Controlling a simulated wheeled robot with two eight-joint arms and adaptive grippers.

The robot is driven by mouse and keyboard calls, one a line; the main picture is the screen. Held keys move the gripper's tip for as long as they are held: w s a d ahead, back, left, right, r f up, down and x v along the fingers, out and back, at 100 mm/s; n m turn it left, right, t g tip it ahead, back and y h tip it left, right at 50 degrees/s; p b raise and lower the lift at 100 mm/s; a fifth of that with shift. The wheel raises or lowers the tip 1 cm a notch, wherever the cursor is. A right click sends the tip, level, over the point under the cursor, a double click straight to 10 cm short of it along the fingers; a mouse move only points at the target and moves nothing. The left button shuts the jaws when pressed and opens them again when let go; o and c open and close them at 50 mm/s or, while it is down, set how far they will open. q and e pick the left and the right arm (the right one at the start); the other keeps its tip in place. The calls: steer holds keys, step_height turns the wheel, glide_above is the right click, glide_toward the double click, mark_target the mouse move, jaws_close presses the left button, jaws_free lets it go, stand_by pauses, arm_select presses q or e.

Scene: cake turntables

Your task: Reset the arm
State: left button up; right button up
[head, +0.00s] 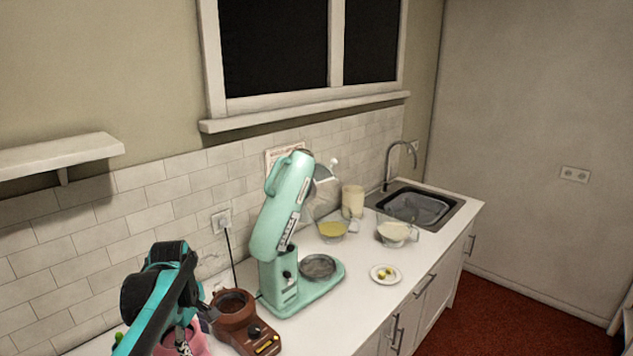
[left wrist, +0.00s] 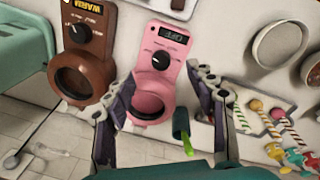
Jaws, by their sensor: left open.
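My left arm (head: 160,290) reaches in from the lower left of the head view, over the near-left end of the counter. My left gripper (left wrist: 165,80) shows in the left wrist view with its two fingers spread wide and nothing between them. A pink device (left wrist: 165,60) with a dial, a display and a round dark well lies beyond and between the fingers. A small green object (left wrist: 181,125) is beside the right-hand finger. Whether the fingers touch anything is unclear. My right gripper is in neither view.
A brown warmer (head: 233,312) stands beside the pink device. A mint mixer (head: 280,220), head tilted up, has a metal bowl (head: 318,265) at its base. Jugs, a small plate (head: 385,274) and the sink (head: 415,205) are farther right. Striped sticks (left wrist: 275,128) lie right in the wrist view.

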arm_select(q)
steer(key=s+d+f+m+t+b, duration=0.2)
steer(key=s+d+f+m+t, duration=0.1)
steer(key=s+d+m, duration=0.3)
steer(key=s+d+f+m+t+b, duration=0.2)
steer(key=s+d+f+m, duration=0.3)
steer(key=s+m, duration=0.5)
steer(key=shift+s+d+f+t, duration=0.3)
steer(key=shift+d+t, duration=0.2)
steer(key=shift+d, duration=0.2)
